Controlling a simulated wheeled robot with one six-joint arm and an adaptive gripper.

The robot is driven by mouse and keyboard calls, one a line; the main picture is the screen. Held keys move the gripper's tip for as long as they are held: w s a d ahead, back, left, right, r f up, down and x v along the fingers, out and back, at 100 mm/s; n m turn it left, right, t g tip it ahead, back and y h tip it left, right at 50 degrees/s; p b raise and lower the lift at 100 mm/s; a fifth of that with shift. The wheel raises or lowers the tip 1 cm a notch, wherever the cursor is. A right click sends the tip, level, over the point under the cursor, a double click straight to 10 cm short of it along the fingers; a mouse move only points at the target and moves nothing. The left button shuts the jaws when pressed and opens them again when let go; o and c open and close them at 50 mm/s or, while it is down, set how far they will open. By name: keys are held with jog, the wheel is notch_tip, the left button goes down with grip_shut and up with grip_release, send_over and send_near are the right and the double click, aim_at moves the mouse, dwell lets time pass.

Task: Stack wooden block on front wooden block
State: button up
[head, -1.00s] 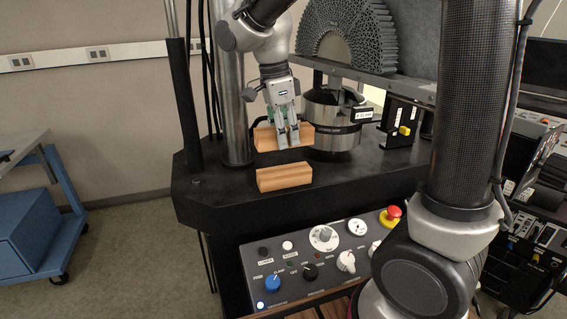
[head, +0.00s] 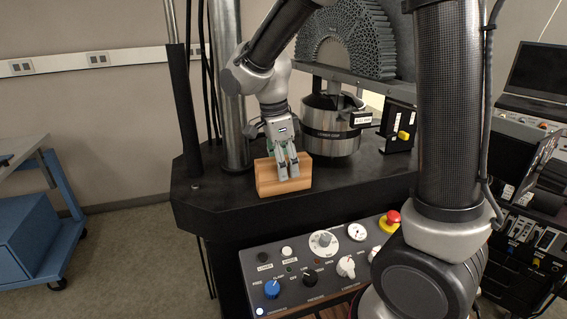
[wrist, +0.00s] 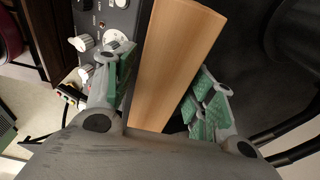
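A light-brown wooden block (head: 266,170) stands near the front edge of the black machine table in the head view. The wood there looks taller than the single front block did, as if one block sits on the other; the seam is hard to make out. The upper block (wrist: 176,62) runs lengthwise between my fingers in the wrist view and hides what is under it. My gripper (head: 287,174) is down over the block, its front finger before the face. In the wrist view my gripper (wrist: 167,85) is open, with narrow dark gaps between the green pads and the wood.
A steel cylinder (head: 331,125) stands right behind the blocks, and a steel column (head: 229,90) rises at their back left. A control panel (head: 315,262) with knobs and a red stop button (head: 391,218) is in front. The black table (head: 215,190) is bare to the left.

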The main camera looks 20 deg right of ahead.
jog(key=shift+r, duration=0.1)
notch_tip(320, 180, up, 12)
jog(key=a, duration=0.2)
jog(key=s+d+f+n+t+y, duration=0.1)
jog(key=s+d+n+t, duration=0.3)
jog(key=s+d+n, duration=1.3)
jog(key=shift+s+f+n+y, duration=0.3)
jog(key=shift+s+f+n, duration=0.2)
jog(key=shift+s, duration=0.5)
